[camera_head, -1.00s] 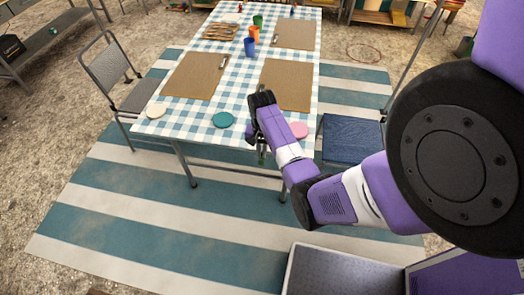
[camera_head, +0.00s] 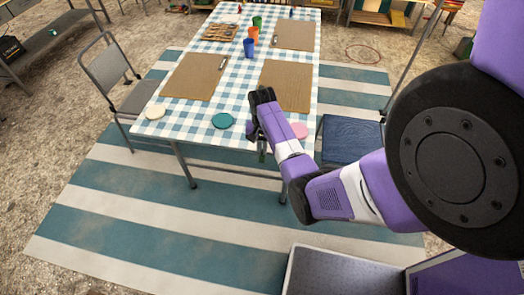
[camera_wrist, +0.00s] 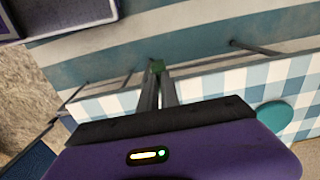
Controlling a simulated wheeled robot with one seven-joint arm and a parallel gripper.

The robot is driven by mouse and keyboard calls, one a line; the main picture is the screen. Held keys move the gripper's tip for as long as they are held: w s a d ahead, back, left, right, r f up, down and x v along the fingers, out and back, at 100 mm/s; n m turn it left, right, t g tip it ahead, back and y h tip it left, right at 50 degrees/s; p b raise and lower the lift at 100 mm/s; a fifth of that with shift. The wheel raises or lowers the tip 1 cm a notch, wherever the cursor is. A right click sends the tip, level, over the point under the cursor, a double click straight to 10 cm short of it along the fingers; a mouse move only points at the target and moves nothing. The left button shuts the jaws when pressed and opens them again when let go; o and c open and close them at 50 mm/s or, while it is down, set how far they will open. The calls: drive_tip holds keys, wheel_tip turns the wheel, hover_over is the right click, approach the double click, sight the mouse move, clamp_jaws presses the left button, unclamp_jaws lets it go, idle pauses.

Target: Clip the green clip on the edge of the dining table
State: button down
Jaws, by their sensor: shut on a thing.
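The dining table (camera_head: 186,131) has a blue-and-white checked cloth, and its near edge crosses the middle of the head view. The checked cloth and edge also show in the wrist view (camera_wrist: 215,85). My gripper (camera_head: 262,152) is at the near edge, right of the teal disc. In the wrist view, my gripper (camera_wrist: 157,74) is shut on the small green clip (camera_wrist: 157,66), which sits at the fingertips. The clip appears over the striped mat, just past the cloth's edge. I cannot tell whether it touches the table.
A teal disc (camera_head: 222,120), a pink disc (camera_head: 299,131) and a white disc (camera_head: 155,112) lie near the front edge. Brown placemats (camera_head: 194,77) and cups (camera_head: 250,47) stand farther back. A blue-seated chair (camera_head: 350,140) is at right, a grey chair (camera_head: 110,70) at left.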

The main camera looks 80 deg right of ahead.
drive_tip(key=shift+w+d+b, duration=0.1)
drive_tip(key=shift+d+b, duration=0.3)
drive_tip(key=shift+d, duration=0.7)
idle(0.6)
drive_tip(key=shift+d, duration=0.3)
idle(0.3)
drive_tip(key=c, duration=1.5)
unclamp_jaws()
wheel_tip(320, 180, up, 8)
drive_tip(key=shift+f, duration=0.1)
